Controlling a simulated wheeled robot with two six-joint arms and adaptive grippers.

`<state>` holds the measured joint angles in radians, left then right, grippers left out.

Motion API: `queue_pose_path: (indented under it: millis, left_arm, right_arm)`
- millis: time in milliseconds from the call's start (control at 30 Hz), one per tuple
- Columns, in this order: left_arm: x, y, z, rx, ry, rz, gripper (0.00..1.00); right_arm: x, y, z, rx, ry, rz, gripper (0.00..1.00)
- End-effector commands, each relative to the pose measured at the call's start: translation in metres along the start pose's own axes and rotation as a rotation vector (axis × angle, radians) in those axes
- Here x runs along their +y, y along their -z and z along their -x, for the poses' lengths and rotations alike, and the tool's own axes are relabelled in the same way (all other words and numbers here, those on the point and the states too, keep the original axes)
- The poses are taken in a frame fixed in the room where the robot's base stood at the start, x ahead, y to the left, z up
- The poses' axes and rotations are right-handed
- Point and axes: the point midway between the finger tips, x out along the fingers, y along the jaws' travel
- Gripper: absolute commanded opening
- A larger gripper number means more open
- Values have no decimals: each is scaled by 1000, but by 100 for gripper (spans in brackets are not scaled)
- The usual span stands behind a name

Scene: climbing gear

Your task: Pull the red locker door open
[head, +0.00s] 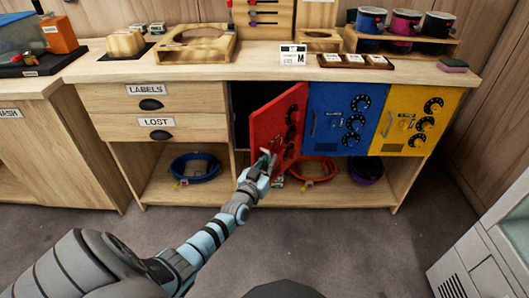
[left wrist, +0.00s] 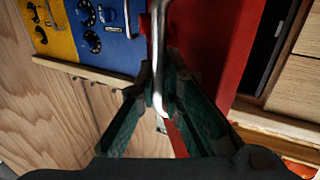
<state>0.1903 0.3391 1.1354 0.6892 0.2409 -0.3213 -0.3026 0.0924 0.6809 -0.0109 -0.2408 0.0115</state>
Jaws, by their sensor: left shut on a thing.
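The red locker door (head: 275,122) stands partly open in the head view, swung out from the bench front, with a dark gap behind its left edge. It also shows in the left wrist view (left wrist: 215,45). My left gripper (head: 265,163) is at the lower left part of the door. In the left wrist view my left gripper (left wrist: 161,100) is shut on the door's silver handle (left wrist: 160,50), which runs between its green fingers. My right gripper is not in view.
The blue locker door (head: 345,115) and yellow locker door (head: 412,120) are closed to the right. Drawers marked LABELS (head: 150,98) and LOST (head: 158,128) are at the left. The shelf below holds a blue coil (head: 194,168) and an orange coil (head: 313,170). The floor in front is clear.

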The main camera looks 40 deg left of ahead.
Motion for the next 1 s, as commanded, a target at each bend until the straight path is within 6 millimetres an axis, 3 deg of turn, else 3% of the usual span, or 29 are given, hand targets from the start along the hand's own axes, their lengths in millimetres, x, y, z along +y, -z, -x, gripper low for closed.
queue_pose_path:
  millis: [33, 167, 600, 800, 1000]
  left_arm:
    - [8, 9, 0, -4, 10, 5, 0]
    - [32, 8, 3, -6, 30, 2, 0]
    - [109, -1, -8, -4, 33, -2, 0]
    - [127, -1, -14, -5, 33, -3, 0]
    - [133, -1, -15, -7, 31, -4, 0]
  right_arm:
    - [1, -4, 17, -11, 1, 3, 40]
    - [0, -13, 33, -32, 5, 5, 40]
    - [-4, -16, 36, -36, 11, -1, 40]
    - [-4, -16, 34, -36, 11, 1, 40]
    - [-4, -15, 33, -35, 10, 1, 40]
